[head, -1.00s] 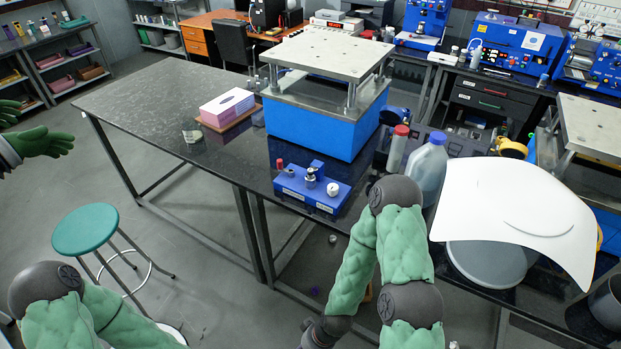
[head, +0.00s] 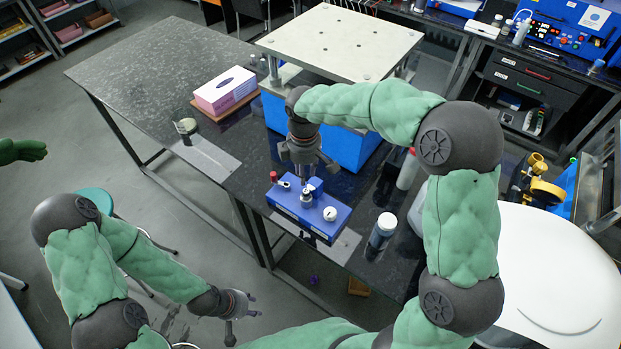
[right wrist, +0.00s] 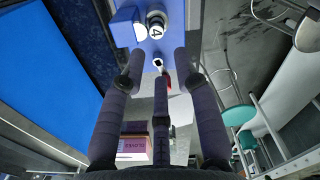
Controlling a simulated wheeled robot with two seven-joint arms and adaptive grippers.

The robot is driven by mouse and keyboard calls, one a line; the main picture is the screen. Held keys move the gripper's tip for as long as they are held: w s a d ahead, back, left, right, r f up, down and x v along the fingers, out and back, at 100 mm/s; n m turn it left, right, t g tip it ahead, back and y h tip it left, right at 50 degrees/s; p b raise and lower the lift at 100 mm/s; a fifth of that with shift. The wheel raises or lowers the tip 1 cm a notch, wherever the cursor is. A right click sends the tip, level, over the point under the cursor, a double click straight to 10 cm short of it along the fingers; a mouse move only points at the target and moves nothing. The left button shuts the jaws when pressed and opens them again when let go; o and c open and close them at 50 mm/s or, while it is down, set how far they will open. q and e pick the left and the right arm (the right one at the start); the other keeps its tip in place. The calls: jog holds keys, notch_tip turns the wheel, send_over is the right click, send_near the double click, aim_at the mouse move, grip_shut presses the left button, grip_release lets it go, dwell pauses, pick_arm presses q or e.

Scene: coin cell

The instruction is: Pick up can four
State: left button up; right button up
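A blue holder block (head: 298,220) sits on the dark table in front of the blue press. Can four, with a white top marked 4 (right wrist: 156,28), stands at its right end; it also shows in the head view (head: 331,213). My right gripper (head: 304,172) points down over the left-middle part of the block, left of can four. In the right wrist view its fingers (right wrist: 158,75) are spread and empty, with can four beyond the fingertips. My left gripper (head: 240,306) hangs at the lower left, away from the table, with fingers apart and empty.
A red-topped piece (head: 273,177) and a silver piece (head: 306,196) stand on the block. The press plate (head: 340,42) rises behind.

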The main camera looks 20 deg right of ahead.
jog(key=shift+d, duration=0.1)
send_over(306, 191)
notch_tip(306, 191, down, 4)
jog(key=shift+s+f+b, duration=0.1)
jog(key=shift+f+b, duration=0.15)
jog(key=shift+b, duration=0.15)
jog(key=shift+f+b, duration=0.4)
jog(key=shift+f, duration=2.5)
grip_shut()
